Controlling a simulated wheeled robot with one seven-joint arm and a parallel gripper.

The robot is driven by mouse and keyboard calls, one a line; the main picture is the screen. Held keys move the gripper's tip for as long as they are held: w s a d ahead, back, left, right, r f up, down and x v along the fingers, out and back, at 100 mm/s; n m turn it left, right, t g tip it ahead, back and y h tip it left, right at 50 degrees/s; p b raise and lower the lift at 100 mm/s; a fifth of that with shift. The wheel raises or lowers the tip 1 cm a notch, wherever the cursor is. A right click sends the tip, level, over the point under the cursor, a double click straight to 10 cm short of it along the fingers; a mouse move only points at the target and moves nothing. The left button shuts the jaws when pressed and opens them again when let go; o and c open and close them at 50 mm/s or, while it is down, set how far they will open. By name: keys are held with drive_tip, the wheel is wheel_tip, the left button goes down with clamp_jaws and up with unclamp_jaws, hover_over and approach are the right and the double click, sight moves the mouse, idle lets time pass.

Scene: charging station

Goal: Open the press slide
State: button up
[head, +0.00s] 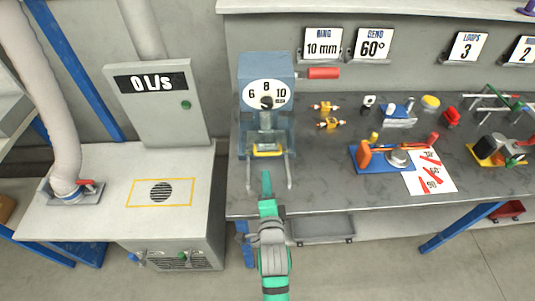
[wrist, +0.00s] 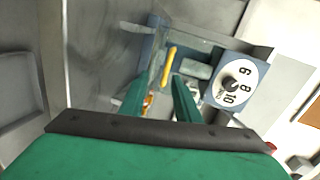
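The press (head: 266,68) is a blue-grey machine with a dial marked 6, 8, 10, at the left end of the workbench. Its slide (head: 267,151), low on the front, has a yellow bar and grey rails reaching forward. My green gripper (head: 267,178) is just in front of the slide, over the bench edge. In the wrist view its two fingers (wrist: 158,95) are apart, with no object clearly held. The yellow bar (wrist: 168,66) shows beyond the fingertips, and the dial (wrist: 232,86) is to their right. Whether a finger touches the slide I cannot tell.
A red-handled lever (head: 323,73) sticks out from the press's right side. Small brass fittings (head: 328,124), a blue bending tool (head: 385,157) and other tools lie on the bench to the right. A grey cabinet (head: 160,104) stands at the left.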

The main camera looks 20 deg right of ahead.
sight(266, 153)
drive_tip(key=shift+m, duration=0.7)
drive_tip(key=x, duration=0.4)
drive_tip(key=r+x, duration=0.1)
drive_tip(key=x, duration=0.3)
drive_tip(key=d+x, duration=0.1)
drive_tip(key=x, duration=0.3)
drive_tip(key=shift+w+d+r, duration=0.1)
drive_tip(key=shift+w+r, duration=0.25)
drive_tip(key=shift+w, duration=0.1)
clamp_jaws()
